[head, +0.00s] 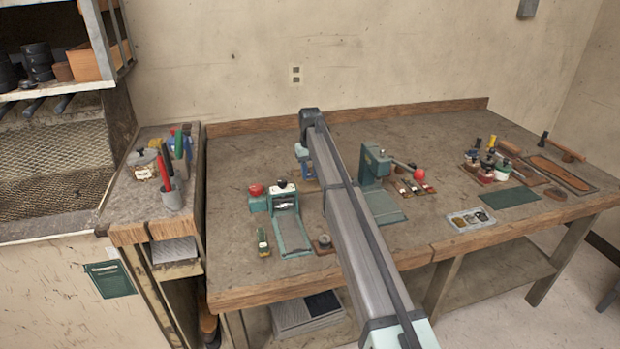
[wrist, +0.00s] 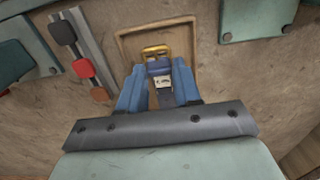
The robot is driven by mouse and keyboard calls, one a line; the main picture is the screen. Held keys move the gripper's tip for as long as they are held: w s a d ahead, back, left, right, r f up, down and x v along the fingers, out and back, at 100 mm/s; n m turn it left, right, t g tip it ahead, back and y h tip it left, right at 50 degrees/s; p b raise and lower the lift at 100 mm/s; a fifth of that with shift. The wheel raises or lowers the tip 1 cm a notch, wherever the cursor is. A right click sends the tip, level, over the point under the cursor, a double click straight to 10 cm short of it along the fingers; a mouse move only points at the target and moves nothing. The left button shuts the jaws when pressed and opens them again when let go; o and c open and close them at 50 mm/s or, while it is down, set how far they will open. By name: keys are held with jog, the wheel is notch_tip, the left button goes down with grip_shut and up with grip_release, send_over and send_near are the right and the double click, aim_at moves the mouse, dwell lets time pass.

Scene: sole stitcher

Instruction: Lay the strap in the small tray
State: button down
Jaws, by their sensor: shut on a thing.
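My gripper (wrist: 159,82) has blue fingers and is shut on a small strap with a dark blue part and a brass-coloured buckle (wrist: 155,50). Much of the strap is hidden between the fingers. The small wooden tray (wrist: 151,27) shows behind and around the strap in the wrist view, with a raised square rim. The strap appears over the tray; I cannot tell whether it touches the floor of it. In the head view my gripper (head: 304,167) is at the back of the bench, partly behind my arm, and I cannot make out the strap or tray there.
On the bench (head: 240,170) a green device (head: 291,226) stands left of my arm and a green press (head: 374,165) right of it. A strip with coloured pads (wrist: 84,52) lies left of the tray in the wrist view. Bottles (head: 488,162) and tools stand farther right.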

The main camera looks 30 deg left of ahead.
aim_at(310, 175)
jog(key=shift+f, duration=1.15)
jog(key=shift+f, duration=0.15)
jog(key=c, duration=0.8)
grip_release()
notch_tip(310, 175, up, 12)
jog(key=shift+r, duration=0.15)
